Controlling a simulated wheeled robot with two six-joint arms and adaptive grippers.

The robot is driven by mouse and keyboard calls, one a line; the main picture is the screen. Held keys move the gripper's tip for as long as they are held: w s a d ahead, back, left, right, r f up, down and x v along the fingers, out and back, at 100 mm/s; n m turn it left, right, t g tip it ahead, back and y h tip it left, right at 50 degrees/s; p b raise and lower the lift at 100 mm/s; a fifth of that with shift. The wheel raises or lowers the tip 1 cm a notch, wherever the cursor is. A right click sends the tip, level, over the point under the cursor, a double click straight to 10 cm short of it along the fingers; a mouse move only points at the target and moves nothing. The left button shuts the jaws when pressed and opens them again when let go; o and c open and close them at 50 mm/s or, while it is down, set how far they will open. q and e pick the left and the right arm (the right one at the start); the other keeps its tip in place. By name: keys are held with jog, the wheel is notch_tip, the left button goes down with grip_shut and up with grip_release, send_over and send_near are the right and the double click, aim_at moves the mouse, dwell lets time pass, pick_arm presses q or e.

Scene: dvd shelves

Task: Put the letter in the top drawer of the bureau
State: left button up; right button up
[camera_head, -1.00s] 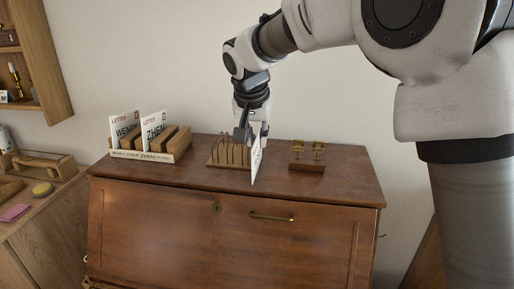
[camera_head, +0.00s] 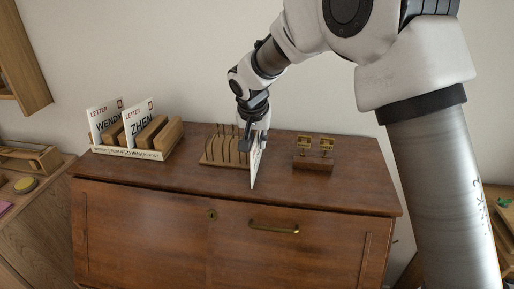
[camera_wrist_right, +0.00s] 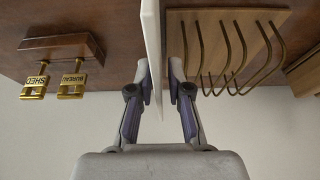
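The letter (camera_head: 256,166) is a thin white upright sheet, seen nearly edge-on at the right end of the wire rack on the bureau top. My right gripper (camera_head: 257,127) reaches down from above with the letter between its fingers. In the right wrist view the letter (camera_wrist_right: 151,45) passes between the two fingers (camera_wrist_right: 158,72), which are closed in around it. The bureau (camera_head: 150,210) is dark brown wood. Its visible front has a keyhole and a brass handle (camera_head: 273,229) and is closed; its lower part is out of view. My left gripper is not in view.
The wire rack (camera_head: 226,151) stands left of the letter. A wooden holder (camera_head: 138,151) with letters marked WENDY and ZHEN is further left. A small stand with two brass padlocks (camera_head: 314,163) is to the right; their tags read SHED and BUREAU in the wrist view.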

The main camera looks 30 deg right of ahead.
aim_at(258, 166)
jog(key=shift+x, duration=1.1)
jog(key=shift+f, duration=0.25)
jog(key=shift+f, duration=0.25)
jog(key=shift+s, duration=0.1)
grip_shut()
